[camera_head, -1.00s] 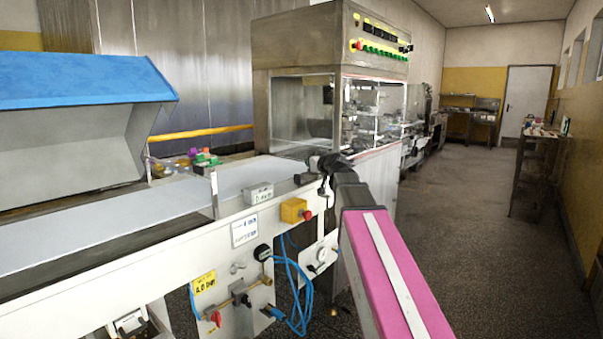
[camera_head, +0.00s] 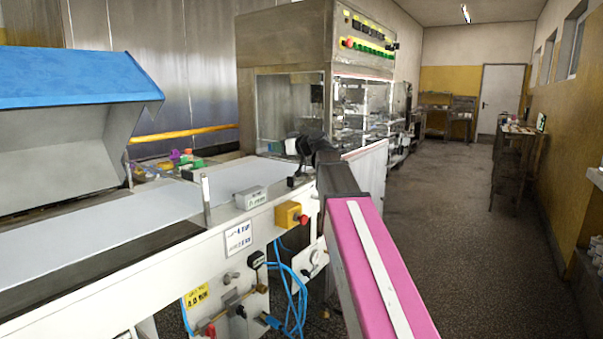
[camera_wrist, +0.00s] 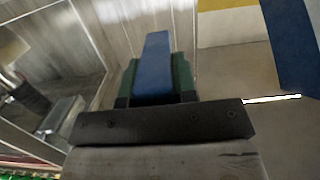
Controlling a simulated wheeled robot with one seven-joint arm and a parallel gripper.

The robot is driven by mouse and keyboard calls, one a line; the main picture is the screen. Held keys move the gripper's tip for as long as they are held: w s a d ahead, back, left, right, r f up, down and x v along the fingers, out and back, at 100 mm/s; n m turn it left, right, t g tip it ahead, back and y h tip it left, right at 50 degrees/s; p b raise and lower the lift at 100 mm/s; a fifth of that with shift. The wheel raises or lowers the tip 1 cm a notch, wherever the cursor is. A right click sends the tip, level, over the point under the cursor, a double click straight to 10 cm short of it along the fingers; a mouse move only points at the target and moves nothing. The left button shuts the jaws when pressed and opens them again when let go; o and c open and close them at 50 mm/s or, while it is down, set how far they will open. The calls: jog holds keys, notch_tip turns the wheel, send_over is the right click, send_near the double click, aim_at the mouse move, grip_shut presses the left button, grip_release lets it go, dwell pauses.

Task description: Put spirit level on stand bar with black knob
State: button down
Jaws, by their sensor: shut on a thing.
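My gripper (camera_head: 302,146) is a small black shape at the far end of my arm, above the far part of the conveyor. In the wrist view its dark front edge and dark green fingers (camera_wrist: 183,78) close around a blue bar (camera_wrist: 154,68), which I take to be the spirit level. The bar points away from the gripper and its lower end is hidden. A small black piece (camera_head: 291,182) stands on the conveyor's near edge, below the gripper and apart from it. I cannot tell whether it is the stand bar's knob. No stand bar is clearly made out.
The white conveyor (camera_head: 110,232) runs from front left to a metal cabinet (camera_head: 285,60) with glass panes. A blue-topped hood (camera_head: 75,80) covers its left part. A grey box (camera_head: 250,198) and a yellow switch box (camera_head: 287,214) sit along its edge. The floor (camera_head: 450,230) at right is clear.

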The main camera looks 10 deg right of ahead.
jog(key=w+d+f, duration=0.2)
jog(key=d, duration=0.1)
jog(key=w+d+f, duration=0.1)
jog(key=d+f, duration=0.1)
jog(key=d, duration=0.1)
jog(key=w+d+f, duration=0.2)
jog(key=d, duration=0.1)
jog(key=shift+w+f, duration=0.2)
jog(key=shift+w, duration=0.1)
jog(key=shift+d+f, duration=0.1)
jog(key=shift+f, duration=1.75)
jog(key=shift+f, duration=0.1)
jog(key=c, duration=0.9)
grip_release()
jog(key=shift+s+f, duration=0.1)
